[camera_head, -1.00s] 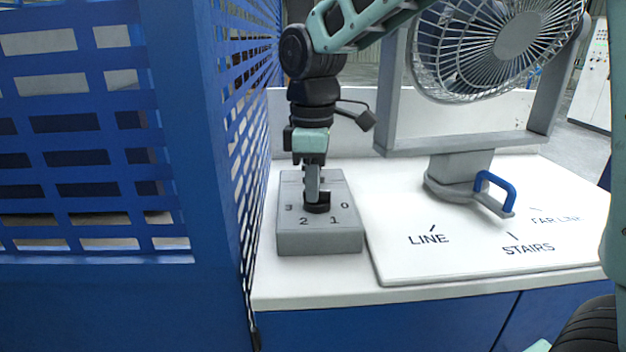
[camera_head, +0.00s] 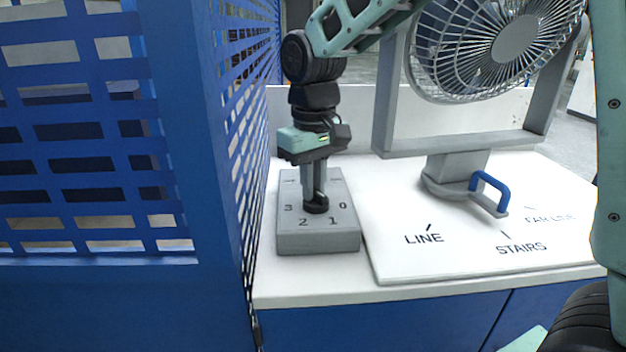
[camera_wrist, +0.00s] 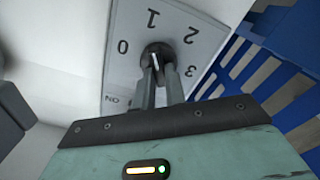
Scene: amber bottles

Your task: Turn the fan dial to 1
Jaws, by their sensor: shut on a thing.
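The fan dial (camera_head: 316,207) is a round black knob on top of a grey control box (camera_head: 318,240) marked 0, 1, 2 and 3. My gripper (camera_head: 315,194) points down from above, shut on the knob. In the wrist view, both fingertips (camera_wrist: 158,68) sit against the sides of the dial (camera_wrist: 157,50). A white mark shows on the knob between the fingers, but which number it points to is not clear. The 0 lies left of the knob, 1 above, 2 upper right and 3 right. The grey-framed fan (camera_head: 515,38) stands to the right, behind the box.
A blue slotted panel (camera_head: 245,150) rises close along the box's left side. Right of the box, a white board (camera_head: 470,262) carries the labels LINE, STAIRS and FAR LINE. A blue handle (camera_head: 493,188) sits on the fan's base. The white counter's front edge is clear.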

